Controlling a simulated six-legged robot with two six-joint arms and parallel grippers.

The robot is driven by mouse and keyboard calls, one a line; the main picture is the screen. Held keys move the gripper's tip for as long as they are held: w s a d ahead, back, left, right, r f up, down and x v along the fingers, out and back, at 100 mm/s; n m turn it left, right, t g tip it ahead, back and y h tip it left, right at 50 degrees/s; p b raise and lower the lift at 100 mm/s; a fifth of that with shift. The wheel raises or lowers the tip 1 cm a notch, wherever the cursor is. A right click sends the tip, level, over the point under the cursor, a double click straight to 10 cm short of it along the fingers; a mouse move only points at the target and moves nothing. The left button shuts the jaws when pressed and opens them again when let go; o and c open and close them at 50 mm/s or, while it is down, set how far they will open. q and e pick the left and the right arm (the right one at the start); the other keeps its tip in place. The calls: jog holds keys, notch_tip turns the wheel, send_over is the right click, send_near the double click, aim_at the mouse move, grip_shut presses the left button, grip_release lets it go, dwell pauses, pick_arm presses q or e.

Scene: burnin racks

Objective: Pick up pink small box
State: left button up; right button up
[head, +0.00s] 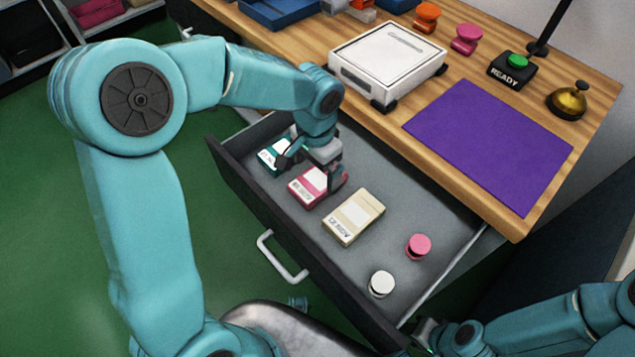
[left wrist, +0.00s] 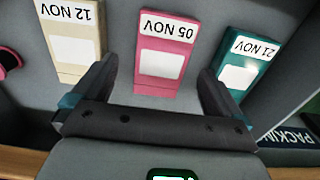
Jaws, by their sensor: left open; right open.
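The pink small box (head: 309,187) lies in the open drawer, between a teal box (head: 271,158) and a cream box (head: 353,217). In the left wrist view the pink box (left wrist: 162,50) has a white label reading "05 NOV". My left gripper (head: 312,170) is over the drawer at the pink box, hiding part of it. In the left wrist view its open fingers (left wrist: 158,90) stand on either side of the pink box's near end, with nothing held. My right arm shows at the lower right of the head view; its gripper (head: 425,335) is only partly visible by the drawer's corner.
The drawer (head: 400,180) also holds a pink round piece (head: 419,245) and a white one (head: 381,283). Above it, the wooden desk carries a white device (head: 387,60), a purple mat (head: 488,145), a READY button (head: 511,68) and a brass bell (head: 567,101).

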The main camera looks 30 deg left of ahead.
aim_at(316, 180)
pick_arm(q)
notch_tip(316, 180, down, 4)
jog(key=shift+w+a+f+b, duration=0.1)
jog(key=shift+b, duration=0.3)
jog(key=c, duration=1.1)
